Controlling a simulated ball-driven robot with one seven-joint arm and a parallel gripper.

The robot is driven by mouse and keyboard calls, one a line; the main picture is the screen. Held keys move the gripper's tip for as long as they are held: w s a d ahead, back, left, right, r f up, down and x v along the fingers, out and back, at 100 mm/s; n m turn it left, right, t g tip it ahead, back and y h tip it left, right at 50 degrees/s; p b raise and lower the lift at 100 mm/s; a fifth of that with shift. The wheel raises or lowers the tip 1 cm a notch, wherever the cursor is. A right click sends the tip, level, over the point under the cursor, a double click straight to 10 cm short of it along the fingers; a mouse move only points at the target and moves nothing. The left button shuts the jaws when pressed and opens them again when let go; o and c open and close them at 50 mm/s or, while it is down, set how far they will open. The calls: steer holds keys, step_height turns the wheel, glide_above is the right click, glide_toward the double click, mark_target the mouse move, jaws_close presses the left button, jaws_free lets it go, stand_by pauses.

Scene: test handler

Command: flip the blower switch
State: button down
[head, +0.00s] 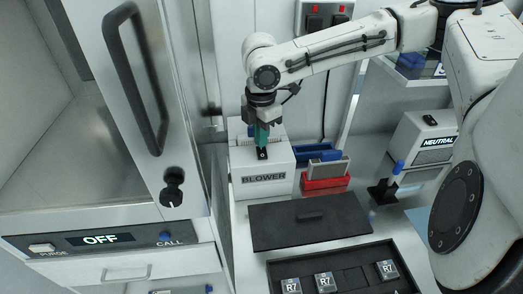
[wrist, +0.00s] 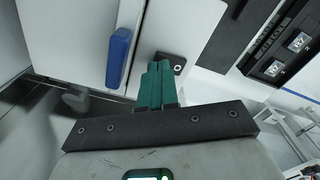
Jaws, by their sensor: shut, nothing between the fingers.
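The blower is a white box (head: 277,186) with a "BLOWER" label on its front, in the middle of the head view. Its small black switch (head: 262,154) is on top near the front edge. In the wrist view the switch (wrist: 177,65) is a dark plate with a pale ring mark. My gripper (head: 262,143) points down over the box with its teal fingers shut and empty. In the wrist view the fingertips (wrist: 158,67) are right beside the switch and cover part of it. I cannot tell whether they touch it, or which way it is set.
A cabinet with a long handle (head: 137,75) and an "OFF" display (head: 100,239) stands at left. A red holder (head: 325,185) is right of the blower. A dark lid (head: 310,221) and a tray (head: 338,262) of "R7" blocks lie in front. A "NEUTRAL" unit (head: 418,148) stands at right.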

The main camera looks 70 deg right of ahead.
steer(key=shift+f+b, duration=0.3)
steer(key=shift+f, duration=0.4)
stand_by(0.3)
steer(key=shift+r, duration=0.1)
step_height(320, 180, up, 7)
steer(key=p, duration=0.7)
stand_by(0.8)
